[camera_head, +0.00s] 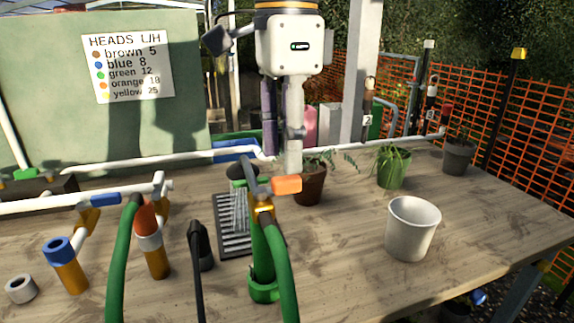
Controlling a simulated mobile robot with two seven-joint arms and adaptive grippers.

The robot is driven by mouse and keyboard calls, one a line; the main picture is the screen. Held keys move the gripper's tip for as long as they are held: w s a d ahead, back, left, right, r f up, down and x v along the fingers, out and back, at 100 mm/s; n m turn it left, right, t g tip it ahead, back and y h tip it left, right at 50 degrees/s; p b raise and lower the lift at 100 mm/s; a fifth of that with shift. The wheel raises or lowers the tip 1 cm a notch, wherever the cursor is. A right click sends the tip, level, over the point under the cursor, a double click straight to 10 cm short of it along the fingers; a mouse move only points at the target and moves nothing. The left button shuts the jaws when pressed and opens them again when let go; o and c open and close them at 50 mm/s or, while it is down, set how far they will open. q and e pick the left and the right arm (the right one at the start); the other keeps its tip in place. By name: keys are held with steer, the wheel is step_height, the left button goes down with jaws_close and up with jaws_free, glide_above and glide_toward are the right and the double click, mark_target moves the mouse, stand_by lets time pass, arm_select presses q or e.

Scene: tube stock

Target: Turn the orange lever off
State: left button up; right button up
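The orange lever (287,184) sits on a brass valve (263,207) near the middle of the table, pointing right. A green hose runs from the valve toward me. My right gripper is not in view.
A white cup (411,228) stands at right, with potted plants (393,167) behind. White pipes (150,160) cross the table. Blue- and orange-topped upright pipes (62,262) and hoses crowd the left front. A sign (128,66) lists colour heads. Orange netting (460,80) borders the right.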

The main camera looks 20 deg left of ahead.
mark_target(287, 178)
arm_select(q)
steer(key=shift+w+f, duration=0.1)
steer(key=shift+f, duration=1.85)
jaws_close()
steer(key=shift+m, duration=0.3)
steer(key=shift+s+a+m, duration=0.15)
steer(key=shift+s+m, duration=0.7)
steer(key=shift+m, duration=2)
steer(key=shift+s+a+m, duration=0.15)
steer(key=shift+s+m, duration=0.65)
steer(key=shift+m, duration=2.1)
steer(key=shift+s+a+m, duration=0.15)
steer(key=shift+s+m, duration=0.7)
steer(key=shift+m, duration=2)
